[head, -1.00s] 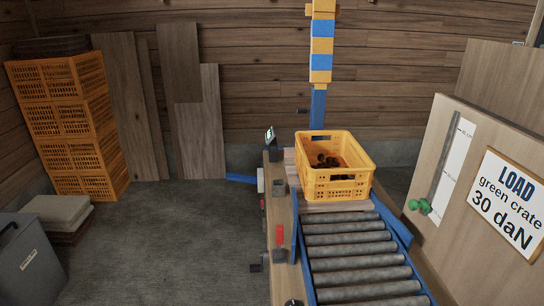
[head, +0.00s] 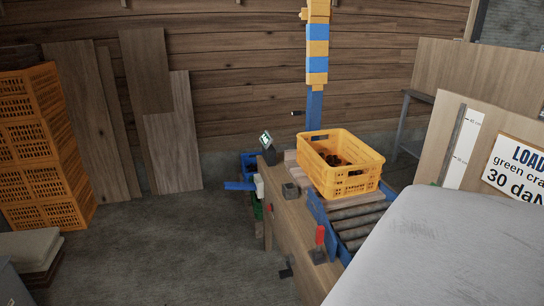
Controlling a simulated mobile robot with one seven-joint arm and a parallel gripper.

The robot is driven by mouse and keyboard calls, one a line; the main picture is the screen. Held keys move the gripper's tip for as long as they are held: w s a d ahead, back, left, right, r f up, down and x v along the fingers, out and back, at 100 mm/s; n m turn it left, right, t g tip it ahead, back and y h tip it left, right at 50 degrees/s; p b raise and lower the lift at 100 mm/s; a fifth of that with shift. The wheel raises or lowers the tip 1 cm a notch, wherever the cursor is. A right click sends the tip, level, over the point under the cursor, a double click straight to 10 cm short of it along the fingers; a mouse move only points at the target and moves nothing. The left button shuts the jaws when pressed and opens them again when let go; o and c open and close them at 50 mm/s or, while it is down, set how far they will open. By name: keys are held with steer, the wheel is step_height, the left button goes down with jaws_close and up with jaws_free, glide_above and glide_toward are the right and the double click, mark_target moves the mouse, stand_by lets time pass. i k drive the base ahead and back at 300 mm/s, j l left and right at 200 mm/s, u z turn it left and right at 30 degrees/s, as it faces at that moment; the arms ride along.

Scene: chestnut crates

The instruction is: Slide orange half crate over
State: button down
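The orange crate (head: 350,183) sits at the far end of the roller conveyor, on light wooden boards (head: 292,163) beside the rollers (head: 358,219). Dark brown chestnuts (head: 338,160) lie inside it, filling it only partly. The crate is upright. My gripper is not in view; a large pale rounded surface at the lower right hides the near part of the conveyor.
Stacked orange crates (head: 40,145) stand at the far left. A sign board (head: 515,165) stands at right. The floor (head: 170,250) left of the bench is clear.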

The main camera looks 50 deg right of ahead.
mark_target(341, 165)
steer(key=i+j+z, duration=0.2)
steer(key=i, duration=0.3)
steer(key=i+j+z, duration=0.15)
steer(key=i, duration=0.4)
steer(key=i+z, duration=0.35)
steer(key=i+j+z, duration=0.1)
steer(key=z, duration=0.3)
steer(key=i+j+z, duration=0.15)
steer(key=z, duration=0.2)
steer(key=i+j+z, duration=0.2)
steer(key=i+z, duration=0.15)
steer(key=z, duration=0.15)
steer(key=i+j+z, duration=0.25)
steer(key=z, duration=0.25)
steer(key=i+j+z, duration=0.6)
steer(key=j, duration=0.2)
steer(key=i, duration=0.35)
